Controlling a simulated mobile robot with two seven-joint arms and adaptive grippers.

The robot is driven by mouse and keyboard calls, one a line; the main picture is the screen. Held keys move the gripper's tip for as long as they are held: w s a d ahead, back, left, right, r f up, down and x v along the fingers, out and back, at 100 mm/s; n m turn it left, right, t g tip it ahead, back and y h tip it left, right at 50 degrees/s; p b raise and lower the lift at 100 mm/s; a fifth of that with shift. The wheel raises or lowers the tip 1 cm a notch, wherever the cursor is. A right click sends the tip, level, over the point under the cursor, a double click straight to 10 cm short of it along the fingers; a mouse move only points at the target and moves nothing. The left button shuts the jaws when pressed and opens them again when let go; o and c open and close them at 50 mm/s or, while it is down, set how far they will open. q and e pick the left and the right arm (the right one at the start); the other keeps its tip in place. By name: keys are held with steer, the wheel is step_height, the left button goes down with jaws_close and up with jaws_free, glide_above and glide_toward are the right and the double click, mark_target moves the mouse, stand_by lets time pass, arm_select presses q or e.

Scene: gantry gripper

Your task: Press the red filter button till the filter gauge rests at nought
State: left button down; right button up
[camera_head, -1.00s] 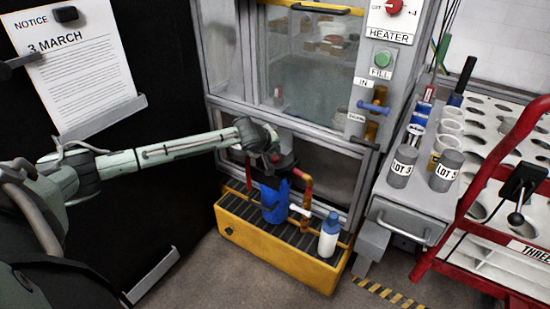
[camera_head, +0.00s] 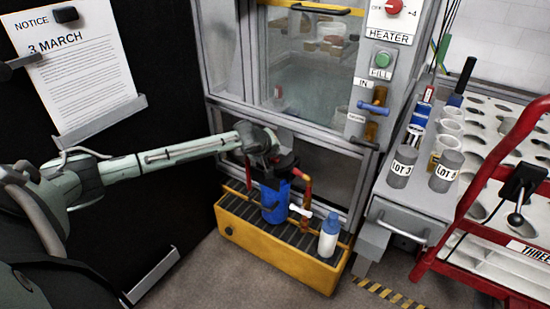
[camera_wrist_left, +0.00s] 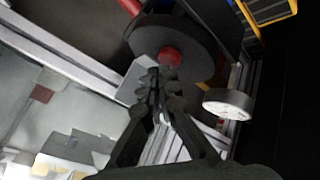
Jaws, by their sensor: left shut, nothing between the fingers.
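The red filter button (camera_wrist_left: 171,57) sits in the middle of a dark round cap (camera_wrist_left: 200,40) in the left wrist view. In the head view, the blue filter housing (camera_head: 274,204) stands at the yellow tray, its dark top partly covered by my gripper. My left gripper (camera_wrist_left: 155,78) is shut and empty, its fingertips overlapping the button's lower edge in the picture. I cannot tell whether they touch it. It also shows in the head view (camera_head: 266,165), above the housing. A white round gauge (camera_wrist_left: 229,104) is seen from the side; its reading cannot be made out.
The yellow grated tray (camera_head: 233,231) holds a blue-and-white bottle (camera_head: 329,236) beside the housing. Orange pipework (camera_head: 306,188) stands close to the housing's right. The glass cabinet (camera_head: 310,75) rises behind. A red-framed trolley (camera_head: 478,190) stands at the right.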

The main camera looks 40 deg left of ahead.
mark_target(274, 160)
arm_select(q)
steer(key=shift+f, duration=0.55)
stand_by(0.9)
steer(key=shift+r, duration=0.15)
steer(key=shift+r+p, duration=0.85)
steer(key=shift+p, duration=0.15)
step_height(274, 160, up, 3)
steer(key=p, duration=0.3)
steer(key=shift+r+p, duration=0.4)
steer(key=shift+r, duration=0.6)
